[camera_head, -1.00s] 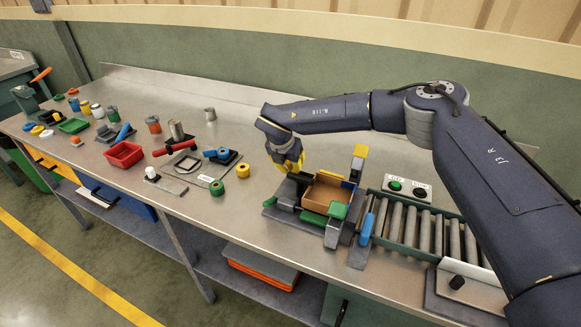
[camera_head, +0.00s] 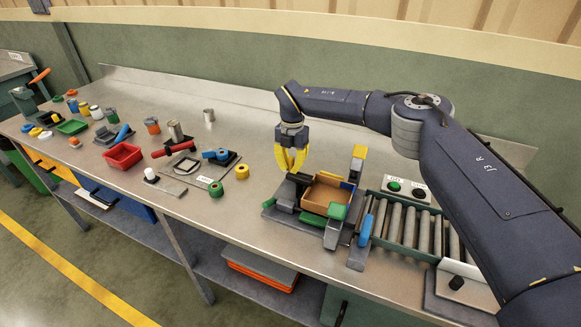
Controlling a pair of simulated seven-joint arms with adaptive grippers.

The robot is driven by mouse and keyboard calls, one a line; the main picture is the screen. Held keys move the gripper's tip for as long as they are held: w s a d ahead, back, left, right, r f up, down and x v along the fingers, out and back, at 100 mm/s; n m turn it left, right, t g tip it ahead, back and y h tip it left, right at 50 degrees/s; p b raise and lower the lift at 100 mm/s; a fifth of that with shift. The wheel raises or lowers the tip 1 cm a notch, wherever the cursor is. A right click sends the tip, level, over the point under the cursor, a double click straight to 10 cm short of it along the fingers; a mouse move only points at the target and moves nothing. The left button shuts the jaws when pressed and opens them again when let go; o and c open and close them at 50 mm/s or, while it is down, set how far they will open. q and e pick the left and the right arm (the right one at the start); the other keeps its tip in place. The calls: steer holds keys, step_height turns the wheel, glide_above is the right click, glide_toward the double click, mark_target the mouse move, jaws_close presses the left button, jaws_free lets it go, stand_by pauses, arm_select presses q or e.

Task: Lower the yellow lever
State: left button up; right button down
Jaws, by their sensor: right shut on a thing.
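The yellow lever (camera_head: 360,153) stands upright at the back right of a small grey fixture (camera_head: 283,203); its yellow tip tops a grey post. A tan box (camera_head: 324,196) sits in the fixture. My right gripper (camera_head: 291,170) has yellow fingers pointing down, left of the box and clearly apart from the yellow lever. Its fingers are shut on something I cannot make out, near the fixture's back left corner. A green block (camera_head: 338,211) is at the fixture's front right. My left gripper is not in view.
A roller conveyor (camera_head: 410,226) with a blue handle (camera_head: 366,230) lies right of the fixture. A button box (camera_head: 407,192) stands behind it. Yellow and green rings (camera_head: 242,171), a red bin (camera_head: 123,155) and tools are to the left. Bare bench lies behind the fixture.

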steer(key=shift+w+g+y, duration=0.2)
steer(key=shift+g+y, duration=0.1)
steer(key=shift+g, duration=0.2)
steer(key=shift+w+d+g, duration=0.1)
steer(key=shift+d+g, duration=0.05)
steer(key=shift+g, duration=0.25)
steer(key=c, duration=1.3)
jaws_free()
steer(key=v, duration=1.2)
steer(key=shift+d+f, duration=0.1)
steer(key=shift+d, duration=0.1)
